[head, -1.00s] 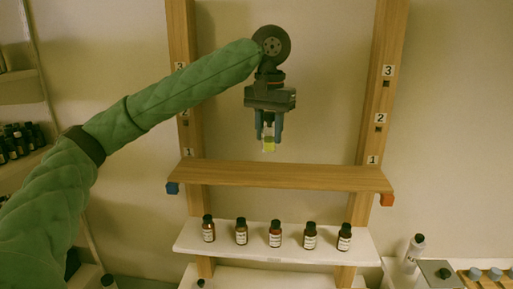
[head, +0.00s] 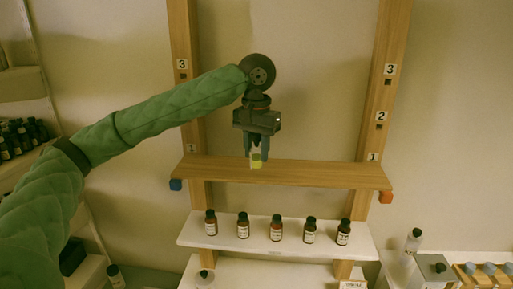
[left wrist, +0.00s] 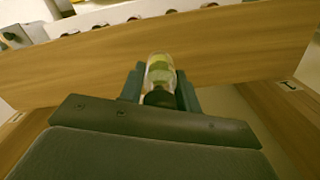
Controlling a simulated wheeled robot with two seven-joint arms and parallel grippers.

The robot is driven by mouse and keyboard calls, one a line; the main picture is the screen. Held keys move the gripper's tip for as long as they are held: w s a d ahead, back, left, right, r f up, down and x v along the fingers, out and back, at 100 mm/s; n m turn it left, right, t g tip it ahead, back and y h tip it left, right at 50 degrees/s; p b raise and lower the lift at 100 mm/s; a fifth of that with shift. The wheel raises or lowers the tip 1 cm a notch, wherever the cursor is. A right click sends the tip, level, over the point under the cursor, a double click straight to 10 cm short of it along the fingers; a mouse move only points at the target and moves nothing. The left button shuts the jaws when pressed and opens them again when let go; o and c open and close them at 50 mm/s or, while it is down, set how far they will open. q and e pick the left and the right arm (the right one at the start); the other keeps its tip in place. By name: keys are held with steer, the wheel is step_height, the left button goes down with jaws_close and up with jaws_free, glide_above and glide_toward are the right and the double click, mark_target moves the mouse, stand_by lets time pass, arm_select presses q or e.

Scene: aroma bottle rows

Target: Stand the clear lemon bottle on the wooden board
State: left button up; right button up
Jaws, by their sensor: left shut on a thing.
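The clear lemon bottle (head: 256,160) with yellow-green contents is between the fingers of my left gripper (head: 256,150), which is shut on it. In the left wrist view the bottle (left wrist: 160,72) shows its clear glass and dark cap between the fingertips (left wrist: 160,88). The wooden board (head: 330,175) spans the two posts. In the head view the bottle overlaps the board's back edge, left of its middle. I cannot tell whether its base touches the board. The board also fills much of the left wrist view (left wrist: 230,45). My right gripper is not in view.
A white shelf (head: 270,248) below the board holds a row of several dark bottles (head: 276,229). Wooden posts (head: 385,90) with number labels stand at both sides. The board is bare. More bottles and a grey box (head: 436,270) are at the lower right.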

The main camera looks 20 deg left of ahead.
arm_select(q)
steer(key=o, duration=1)
steer(key=shift+f, duration=0.1)
